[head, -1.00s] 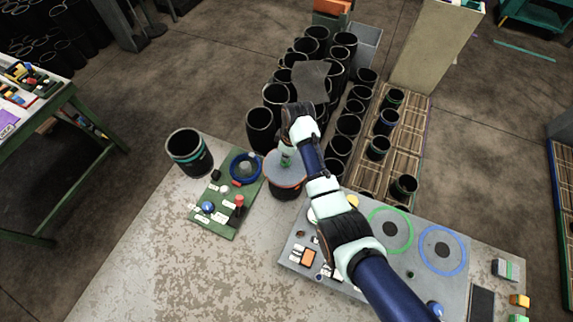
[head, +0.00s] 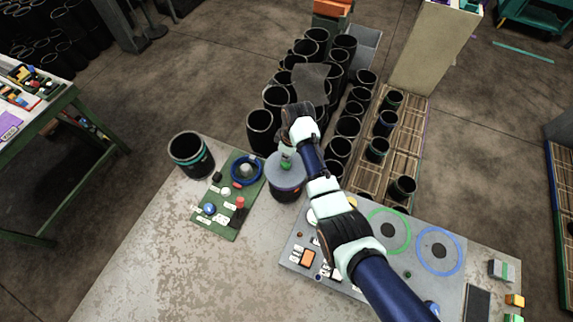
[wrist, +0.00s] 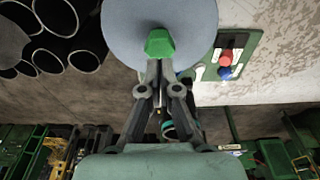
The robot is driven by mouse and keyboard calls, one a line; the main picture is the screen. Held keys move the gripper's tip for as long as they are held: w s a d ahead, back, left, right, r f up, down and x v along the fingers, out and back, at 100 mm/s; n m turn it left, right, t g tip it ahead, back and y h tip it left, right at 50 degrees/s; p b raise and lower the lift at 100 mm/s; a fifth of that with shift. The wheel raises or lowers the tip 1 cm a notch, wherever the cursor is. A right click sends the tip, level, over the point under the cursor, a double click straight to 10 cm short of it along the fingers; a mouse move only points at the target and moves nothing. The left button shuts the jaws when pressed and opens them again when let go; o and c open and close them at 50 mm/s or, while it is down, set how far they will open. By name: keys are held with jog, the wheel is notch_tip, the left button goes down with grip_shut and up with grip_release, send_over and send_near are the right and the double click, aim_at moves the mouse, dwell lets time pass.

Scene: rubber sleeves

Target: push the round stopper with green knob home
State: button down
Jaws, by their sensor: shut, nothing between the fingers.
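The round stopper (head: 278,175) is a grey disc with a green knob (head: 286,164) at its middle. It lies level over the mouth of a black sleeve (head: 287,192) standing on the table; no gap shows between them, though the far side is hidden. The wrist view shows the stopper's disc (wrist: 125,25) and its green knob (wrist: 159,42) close up. My gripper (wrist: 158,62) is shut and empty, its fingertips right at the knob. Whether they touch it I cannot tell.
A green board (head: 215,222) with small parts and a blue ring lies left of the sleeve. An open black sleeve (head: 190,155) stands at the table's left edge. A grey panel (head: 368,205) with coloured rings lies right. Black sleeves crowd behind.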

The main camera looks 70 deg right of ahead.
notch_tip(320, 180, up, 5)
jog(key=p, duration=0.4)
jog(key=shift+f, duration=0.15)
